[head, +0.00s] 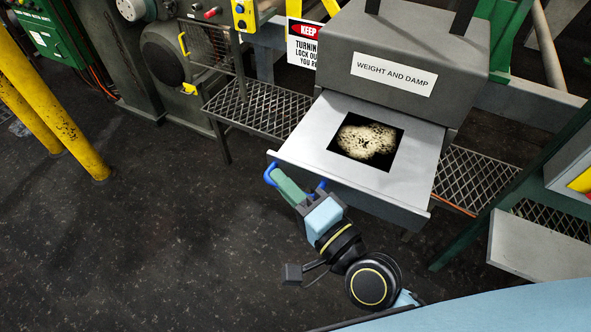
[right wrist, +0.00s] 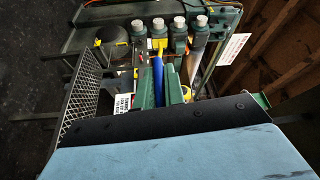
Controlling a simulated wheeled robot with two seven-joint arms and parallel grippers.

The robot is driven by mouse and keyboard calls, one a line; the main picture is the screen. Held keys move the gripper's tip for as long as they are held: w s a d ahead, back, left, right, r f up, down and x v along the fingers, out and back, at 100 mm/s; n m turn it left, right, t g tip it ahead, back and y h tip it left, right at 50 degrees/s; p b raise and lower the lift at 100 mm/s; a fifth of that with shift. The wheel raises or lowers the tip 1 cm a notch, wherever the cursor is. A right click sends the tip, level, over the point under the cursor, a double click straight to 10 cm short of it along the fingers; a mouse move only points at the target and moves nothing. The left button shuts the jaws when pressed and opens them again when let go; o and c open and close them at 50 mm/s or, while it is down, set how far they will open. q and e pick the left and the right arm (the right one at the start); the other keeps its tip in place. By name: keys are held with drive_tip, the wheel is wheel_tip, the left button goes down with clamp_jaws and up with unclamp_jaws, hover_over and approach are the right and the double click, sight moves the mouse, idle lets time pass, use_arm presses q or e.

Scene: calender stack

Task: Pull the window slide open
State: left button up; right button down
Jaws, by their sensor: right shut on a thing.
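The window slide (head: 306,150) is a flat grey metal tray that sticks out from under a grey box (head: 405,50) labelled "WEIGHT AND DAMP". A dark square window (head: 366,142) in its top shows a pale speckled patch. A blue handle (head: 268,172) is at the left end of its front edge. My right gripper (head: 284,181) is at this handle, shut on it, and covers its middle. In the right wrist view the blue handle (right wrist: 158,75) shows between the green fingers of my right gripper (right wrist: 160,88). My left gripper is not in view.
Yellow posts (head: 85,140) stand at the left. A metal mesh platform (head: 258,112) lies behind and left of the slide. A green frame (head: 510,190) and a grey panel (head: 540,250) are at the right. The dark floor (head: 150,240) is open at front left.

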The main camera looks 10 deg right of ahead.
drive_tip(key=shift+r, duration=0.3)
drive_tip(key=c, duration=1.6)
unclamp_jaws()
drive_tip(key=shift+o, duration=0.6)
drive_tip(key=shift+f, duration=0.1)
drive_tip(key=shift+f, duration=0.1)
drive_tip(key=shift+s+d+f, duration=0.1)
drive_tip(key=shift+s+d, duration=0.15)
drive_tip(key=shift+s, duration=0.2)
drive_tip(key=b+v, duration=0.2)
drive_tip(key=v, duration=1)
drive_tip(key=shift+s, duration=0.2)
